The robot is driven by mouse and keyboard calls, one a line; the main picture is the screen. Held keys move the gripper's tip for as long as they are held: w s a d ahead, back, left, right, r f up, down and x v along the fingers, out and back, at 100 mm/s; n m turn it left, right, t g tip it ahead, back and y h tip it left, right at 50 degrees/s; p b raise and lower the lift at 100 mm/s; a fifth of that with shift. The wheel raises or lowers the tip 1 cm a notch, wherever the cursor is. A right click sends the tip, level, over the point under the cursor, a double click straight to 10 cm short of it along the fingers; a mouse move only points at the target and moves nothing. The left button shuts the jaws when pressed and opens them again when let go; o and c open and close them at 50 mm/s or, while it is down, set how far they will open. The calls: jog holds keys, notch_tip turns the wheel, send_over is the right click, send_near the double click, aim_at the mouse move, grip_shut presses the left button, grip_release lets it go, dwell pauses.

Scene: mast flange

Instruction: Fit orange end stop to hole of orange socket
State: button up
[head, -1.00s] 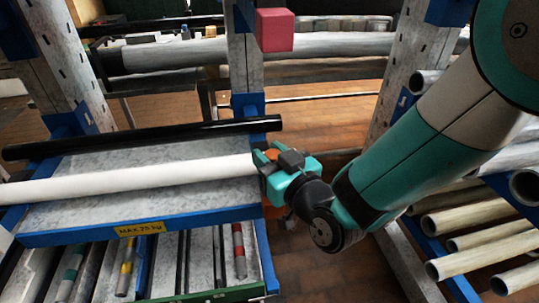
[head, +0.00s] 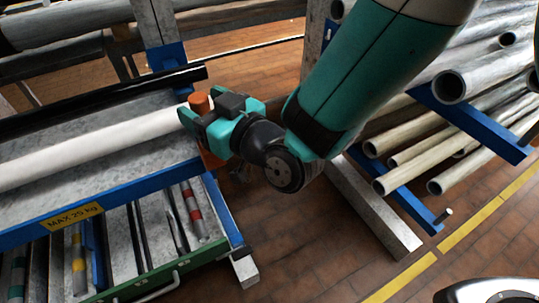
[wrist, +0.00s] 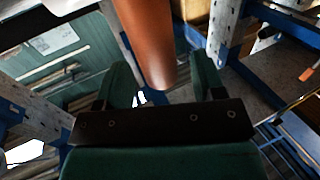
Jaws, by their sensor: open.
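My gripper (head: 222,118) is at the right end of the shelf, by the end of the white pipe. An orange cylinder (head: 200,103) stands up between its fingers in the head view. In the wrist view the orange cylinder (wrist: 150,42) runs down between the two dark green fingers, which are apart with visible gaps beside it. More orange (head: 211,160) shows just below the gripper at the shelf's end. The gripper hides the part between, so I cannot tell which orange piece is the end stop and which the socket, or whether they join.
The white pipe (head: 95,150) and a black pipe (head: 100,97) lie on the blue-edged shelf (head: 125,203). Below is a green drawer (head: 165,272) with several rods.

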jog(key=b+v, duration=1.4)
jog(key=b, duration=0.5)
jog(key=shift+d, duration=0.25)
jog(key=shift+s, duration=0.1)
jog(key=w+d+f+m+g+h, duration=0.25)
jog(key=d+f+h, duration=0.35)
jog(key=f, duration=0.3)
jog(key=s+d+f+m+g+h, duration=0.1)
jog(key=s+d+f+g+h, duration=0.3)
jog(key=s+d+f+g, duration=0.5)
notch_tip(320, 180, up, 33)
jog(key=d+p, duration=0.1)
jog(key=p, duration=2.9)
jog(key=shift+w+t, duration=0.4)
jog(key=shift+t, duration=0.05)
